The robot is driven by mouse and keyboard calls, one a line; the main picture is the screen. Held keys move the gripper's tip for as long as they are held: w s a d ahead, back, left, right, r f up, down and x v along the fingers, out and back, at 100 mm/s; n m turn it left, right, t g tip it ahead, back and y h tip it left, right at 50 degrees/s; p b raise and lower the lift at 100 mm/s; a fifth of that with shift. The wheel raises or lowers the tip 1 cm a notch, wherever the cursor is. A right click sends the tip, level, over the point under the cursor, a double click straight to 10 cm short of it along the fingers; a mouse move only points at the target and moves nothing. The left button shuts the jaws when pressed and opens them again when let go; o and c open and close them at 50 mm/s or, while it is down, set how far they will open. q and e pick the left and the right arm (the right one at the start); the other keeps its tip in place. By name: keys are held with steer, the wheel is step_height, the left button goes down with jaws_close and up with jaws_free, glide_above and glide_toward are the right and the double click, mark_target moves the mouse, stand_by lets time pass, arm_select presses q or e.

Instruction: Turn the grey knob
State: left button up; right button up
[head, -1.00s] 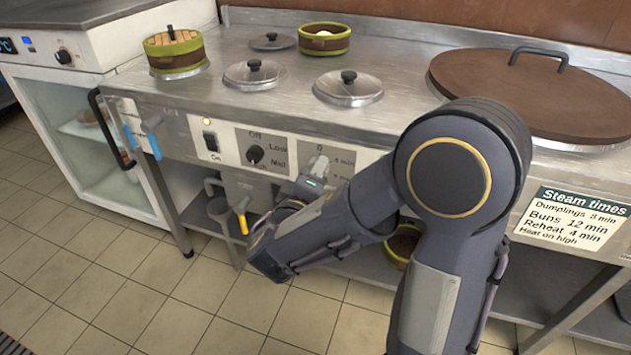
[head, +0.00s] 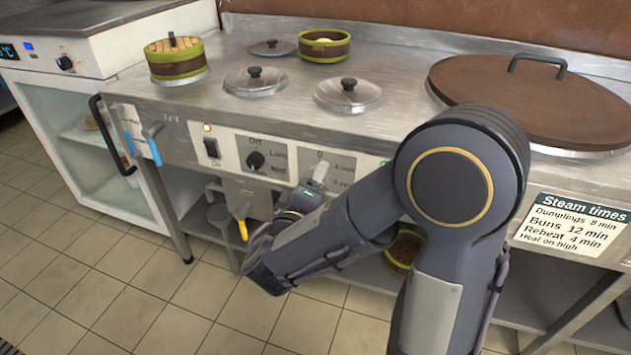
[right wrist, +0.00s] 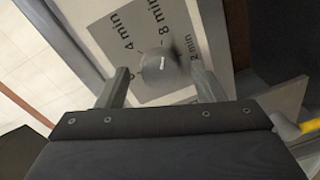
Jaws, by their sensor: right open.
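My right gripper (right wrist: 159,78) is open, with one finger to each side of the knob in that view. I cannot tell whether the fingertips reach past its face. In the head view my right gripper (head: 306,194) is just below the knob, partly hidden by my forearm. My left gripper is not in view.
A black knob (head: 256,160) and a rocker switch (head: 212,148) sit left on the same panel. Lidded wells, steamer baskets (head: 324,45) and a big brown lid (head: 530,95) are on top. A yellow-handled item (head: 243,229) hangs below the panel.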

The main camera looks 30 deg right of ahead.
steer(key=p+v, duration=0.1)
steer(key=v, duration=0.6)
steer(key=shift+d, duration=0.15)
